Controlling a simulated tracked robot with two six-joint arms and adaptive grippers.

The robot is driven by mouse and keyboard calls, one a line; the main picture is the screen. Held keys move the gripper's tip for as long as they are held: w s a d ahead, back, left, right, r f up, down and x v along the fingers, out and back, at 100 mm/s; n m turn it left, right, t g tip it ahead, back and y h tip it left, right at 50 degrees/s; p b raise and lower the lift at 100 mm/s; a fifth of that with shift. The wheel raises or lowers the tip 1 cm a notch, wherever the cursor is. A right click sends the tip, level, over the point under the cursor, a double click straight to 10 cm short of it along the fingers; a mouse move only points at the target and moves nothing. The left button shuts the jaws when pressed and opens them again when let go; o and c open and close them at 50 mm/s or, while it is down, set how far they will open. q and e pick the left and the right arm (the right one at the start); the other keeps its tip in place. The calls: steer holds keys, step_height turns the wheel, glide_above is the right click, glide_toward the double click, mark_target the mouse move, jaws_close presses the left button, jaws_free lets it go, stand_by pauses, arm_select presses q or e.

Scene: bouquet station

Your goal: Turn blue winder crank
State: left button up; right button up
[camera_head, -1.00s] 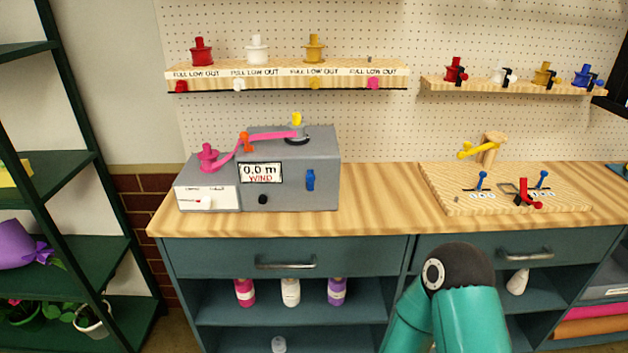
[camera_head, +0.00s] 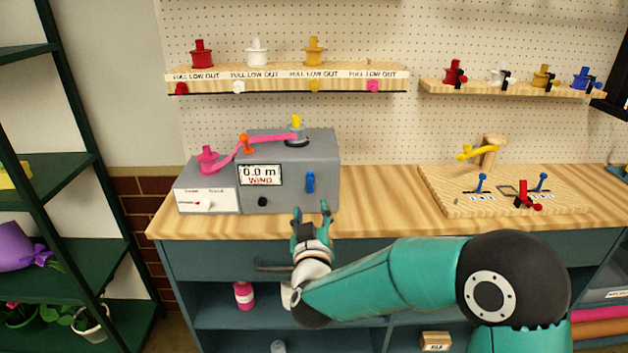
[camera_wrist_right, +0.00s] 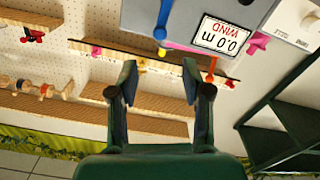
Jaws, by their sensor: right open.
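The grey winder box (camera_head: 318,160) stands on the wooden counter with a display reading "0.0 m WIND". The blue crank (camera_head: 310,182) is on its front face, right of the display, with its handle upright. My right gripper (camera_head: 312,209) is open and empty, just in front of and below the crank, apart from it. In the right wrist view, the open fingers (camera_wrist_right: 158,75) point toward the box, and the blue crank (camera_wrist_right: 161,30) shows beyond them. My left gripper is not in view.
A pink ribbon (camera_head: 272,136) runs from a pink spool (camera_head: 207,160) across the box top. A black knob (camera_head: 262,202) sits left of the crank. A wooden board (camera_head: 450,195) with small levers is at the right. The counter (camera_head: 375,205) between is clear.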

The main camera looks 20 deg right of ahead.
mark_target(310, 183)
steer(key=p+x, duration=0.3)
steer(key=x, duration=0.9)
steer(key=shift+w+d+f, duration=0.1)
steer(key=shift+w+f, duration=0.05)
steer(key=shift+w, duration=0.2)
steer(key=shift+c, duration=0.2)
